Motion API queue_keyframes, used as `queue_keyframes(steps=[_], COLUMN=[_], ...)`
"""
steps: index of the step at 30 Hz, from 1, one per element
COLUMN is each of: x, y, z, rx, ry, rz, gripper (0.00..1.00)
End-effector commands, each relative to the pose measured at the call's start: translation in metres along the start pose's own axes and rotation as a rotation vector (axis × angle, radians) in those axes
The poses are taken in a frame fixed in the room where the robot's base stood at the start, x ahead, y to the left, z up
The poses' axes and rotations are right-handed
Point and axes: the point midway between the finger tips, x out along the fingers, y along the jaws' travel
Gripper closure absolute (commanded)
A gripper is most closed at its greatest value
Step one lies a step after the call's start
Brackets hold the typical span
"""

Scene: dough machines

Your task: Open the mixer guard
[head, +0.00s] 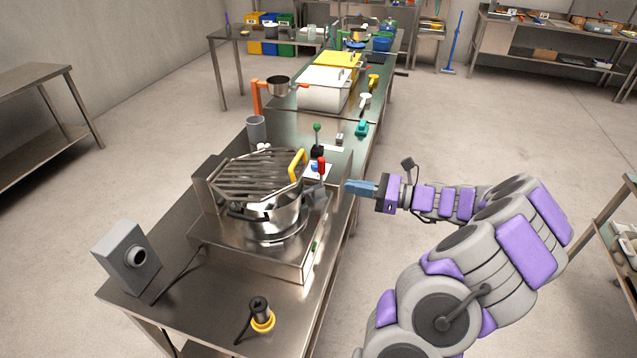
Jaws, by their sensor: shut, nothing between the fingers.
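The mixer (216,243) stands on the near part of the long steel table. Its guard (255,177) is a grille of metal bars lying over the steel bowl (275,215). A yellow handle (298,164) stands up at the guard's right side. My gripper (350,187) is shut and empty. In the picture it is to the right of the mixer and the yellow handle, apart from the handle. My arm reaches in from the right.
A grey box (127,258) and a yellow-ringed black plug (261,316) are at the near end. A grey cup (256,130) is behind.

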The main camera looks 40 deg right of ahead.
Motion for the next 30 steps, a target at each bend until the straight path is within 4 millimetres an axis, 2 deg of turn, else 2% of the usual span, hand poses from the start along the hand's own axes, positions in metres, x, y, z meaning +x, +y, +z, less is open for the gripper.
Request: queue_keyframes(steps=[5, 18, 24, 30], x=[0.016, 0.103, 0.118, 0.124], y=[-0.002, 0.002, 0.000, -0.002], z=[-0.001, -0.001, 0.020, 0.028], rx=[0.003, -0.001, -0.002, 0.001], ry=[-0.004, 0.000, 0.001, -0.002], rz=[0.002, 0.006, 0.003, 0.002], gripper=[1.00, 1.00, 1.00, 1.00])
